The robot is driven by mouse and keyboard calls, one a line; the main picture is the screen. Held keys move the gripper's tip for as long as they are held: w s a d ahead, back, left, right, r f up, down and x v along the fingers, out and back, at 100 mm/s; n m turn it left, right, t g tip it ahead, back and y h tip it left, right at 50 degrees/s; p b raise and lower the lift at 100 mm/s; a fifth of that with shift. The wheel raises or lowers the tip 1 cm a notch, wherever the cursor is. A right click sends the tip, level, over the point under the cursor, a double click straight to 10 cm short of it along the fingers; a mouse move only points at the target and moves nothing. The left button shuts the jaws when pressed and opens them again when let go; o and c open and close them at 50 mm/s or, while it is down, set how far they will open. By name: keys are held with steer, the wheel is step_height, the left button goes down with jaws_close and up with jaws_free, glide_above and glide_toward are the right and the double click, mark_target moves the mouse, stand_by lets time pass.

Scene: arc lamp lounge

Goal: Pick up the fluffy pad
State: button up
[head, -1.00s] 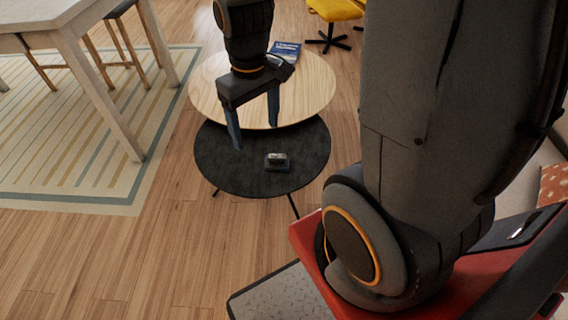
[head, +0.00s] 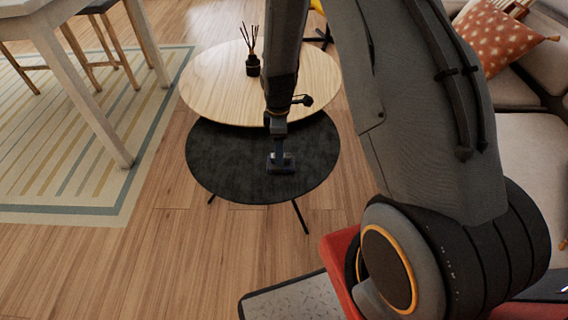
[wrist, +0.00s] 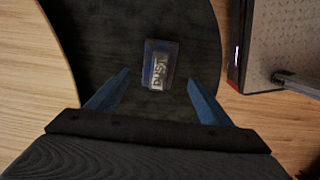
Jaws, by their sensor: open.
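The likely fluffy pad (wrist: 160,66) is a small dark blue block with a lighter grey panel lettered "DUST" in the wrist view. It lies on the black round table (wrist: 110,35). In the head view the pad (head: 288,168) is near the middle of that table, partly hidden behind my gripper. My gripper (wrist: 158,78) is open and empty, one blue finger on each side below the pad in the wrist view. In the head view my gripper (head: 279,146) hangs over or just behind the pad; its height above the table is hard to tell.
A pale wooden round table (head: 215,85) adjoins the black one at the back, with a dark reed diffuser (head: 253,66) on it. A white table (head: 75,75) stands left on a striped rug (head: 90,190). A sofa (head: 530,150) is at right. The black table's surface around the pad is clear.

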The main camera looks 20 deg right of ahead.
steer(key=f, duration=0.6)
steer(key=shift+w+d+f+b, duration=0.1)
steer(key=shift+d+f+b, duration=0.15)
steer(key=shift+b, duration=0.1)
steer(key=shift+r, duration=0.1)
steer(key=c, duration=1.2)
steer(key=shift+c, duration=0.2)
steer(key=shift+r, duration=0.15)
step_height(320, 180, up, 10)
steer(key=shift+f+p, duration=0.15)
steer(key=shift+p, duration=0.4)
